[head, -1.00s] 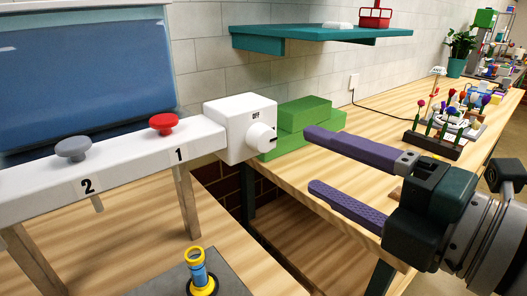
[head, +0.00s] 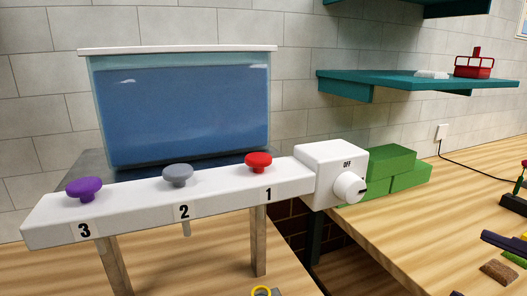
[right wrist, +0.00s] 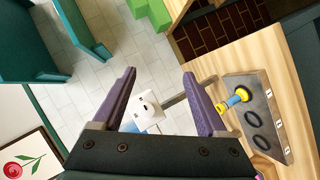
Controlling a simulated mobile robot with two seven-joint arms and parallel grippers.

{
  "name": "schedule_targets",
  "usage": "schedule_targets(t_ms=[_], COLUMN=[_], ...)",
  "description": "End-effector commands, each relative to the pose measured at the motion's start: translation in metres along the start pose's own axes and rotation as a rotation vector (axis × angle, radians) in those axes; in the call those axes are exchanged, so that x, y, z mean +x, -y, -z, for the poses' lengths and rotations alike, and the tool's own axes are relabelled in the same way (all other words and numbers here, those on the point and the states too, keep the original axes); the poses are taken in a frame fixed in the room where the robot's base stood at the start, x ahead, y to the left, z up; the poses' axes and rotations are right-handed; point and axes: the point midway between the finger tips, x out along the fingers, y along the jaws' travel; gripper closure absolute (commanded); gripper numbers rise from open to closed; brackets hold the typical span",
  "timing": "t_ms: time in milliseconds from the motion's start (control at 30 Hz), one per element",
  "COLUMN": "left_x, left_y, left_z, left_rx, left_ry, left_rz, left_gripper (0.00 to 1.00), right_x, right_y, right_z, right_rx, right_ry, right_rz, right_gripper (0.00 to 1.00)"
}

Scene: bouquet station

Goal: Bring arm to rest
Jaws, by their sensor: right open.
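My right gripper (head: 506,244) shows only as a purple finger at the right edge of the head view. In the right wrist view both purple fingers of the right gripper (right wrist: 159,74) are spread apart with nothing between them. The white box with a dial marked OFF (head: 332,172) stands at the end of the white numbered bar (head: 225,195); in the right wrist view the white box (right wrist: 150,104) appears beyond the fingers, partly hidden. My left gripper is in neither view.
A blue-filled tank (head: 185,115) stands behind the bar. Green blocks (head: 390,165) sit right of the box, under a teal shelf (head: 420,80). In the right wrist view, a yellow-and-blue piece (right wrist: 236,97) stands on a grey plate (right wrist: 270,130) with numbered rings.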

Motion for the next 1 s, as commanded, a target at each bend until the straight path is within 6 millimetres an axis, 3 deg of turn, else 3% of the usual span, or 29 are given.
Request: schedule_targets(t_ms=[33,167,300,400,433,667,1000], left_x=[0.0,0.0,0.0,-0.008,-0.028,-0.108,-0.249], left_y=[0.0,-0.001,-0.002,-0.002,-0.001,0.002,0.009], left_z=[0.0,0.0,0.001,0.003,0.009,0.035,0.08], left_rx=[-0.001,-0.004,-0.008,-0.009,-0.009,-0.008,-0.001], left_ry=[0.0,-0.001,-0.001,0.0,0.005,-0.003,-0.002], left_rz=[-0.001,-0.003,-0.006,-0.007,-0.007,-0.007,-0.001], left_gripper=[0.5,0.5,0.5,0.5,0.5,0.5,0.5], right_x=[-0.007,-0.037,-0.082,-0.119,-0.124,-0.153,-0.207], right_y=[0.015,0.063,0.11,0.128,0.107,0.038,-0.088], right_z=[-0.013,-0.033,-0.03,-0.018,-0.011,0.02,0.079], right_rx=[0.16,0.493,0.749,0.873,0.863,0.853,0.85], right_ry=[0.102,0.347,0.564,0.696,0.688,0.686,0.685], right_rz=[0.073,0.276,0.49,0.631,0.62,0.615,0.614], right_gripper=[0.25,0.25,0.25,0.25,0.25,0.25,0.25])
